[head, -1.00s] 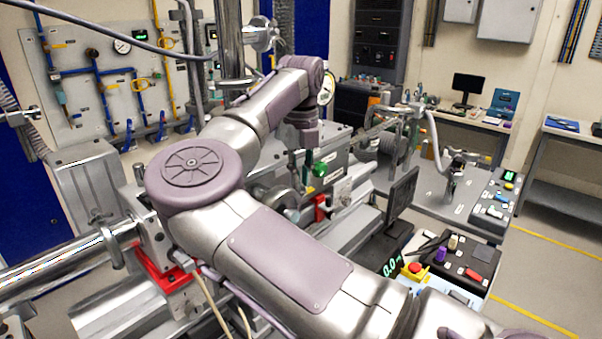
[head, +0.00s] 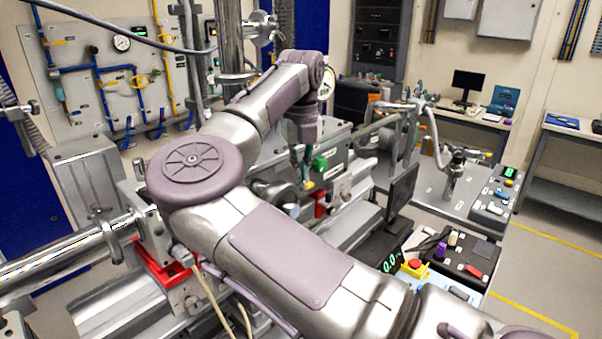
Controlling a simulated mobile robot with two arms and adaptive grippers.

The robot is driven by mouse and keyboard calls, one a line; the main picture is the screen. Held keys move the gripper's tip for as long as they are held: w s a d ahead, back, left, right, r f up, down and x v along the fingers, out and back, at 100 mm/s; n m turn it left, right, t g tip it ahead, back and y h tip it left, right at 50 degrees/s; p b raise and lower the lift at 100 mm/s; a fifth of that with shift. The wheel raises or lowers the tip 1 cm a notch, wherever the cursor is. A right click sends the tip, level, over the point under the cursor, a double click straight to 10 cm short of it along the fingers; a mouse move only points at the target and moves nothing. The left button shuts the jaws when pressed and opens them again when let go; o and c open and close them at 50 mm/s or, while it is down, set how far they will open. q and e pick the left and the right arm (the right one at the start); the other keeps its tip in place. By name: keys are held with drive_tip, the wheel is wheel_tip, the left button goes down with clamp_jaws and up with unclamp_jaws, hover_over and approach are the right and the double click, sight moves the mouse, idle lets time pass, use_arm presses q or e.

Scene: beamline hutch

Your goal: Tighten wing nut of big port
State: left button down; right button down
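My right arm crosses the middle of the head view, and its gripper (head: 305,168) points down over the grey beamline chamber. The gripper is small and dark here, and I cannot tell whether its fingers are open or shut. A round metal port or flange (head: 286,196) shows just below and left of the fingers, partly behind my forearm. I cannot make out the wing nut; the arm and gripper cover much of that area. A green block (head: 320,163) is close beside the fingers on the right. My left gripper is not in view.
A red clamp (head: 320,204) is below the gripper. A dark monitor (head: 402,188) and a control box with a red button (head: 415,265) stand to the right. A steel beam pipe (head: 70,252) lies at the left. Open floor (head: 545,260) is at the far right.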

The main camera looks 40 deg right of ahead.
drive_tip(key=m+b, duration=0.1)
drive_tip(key=m, duration=0.3)
drive_tip(key=shift+d+b, duration=0.1)
drive_tip(key=shift+b, duration=0.2)
drive_tip(key=m, duration=0.4)
drive_tip(key=shift+s+m+b, duration=0.1)
drive_tip(key=shift+m+b, duration=0.3)
drive_tip(key=m, duration=0.5)
drive_tip(key=shift+s, duration=0.1)
drive_tip(key=m, duration=0.5)
drive_tip(key=shift+s, duration=0.1)
drive_tip(key=shift+r, duration=0.1)
drive_tip(key=c, duration=1.6)
unclamp_jaws()
drive_tip(key=shift+c, duration=0.2)
wheel_tip(320, 180, up, 12)
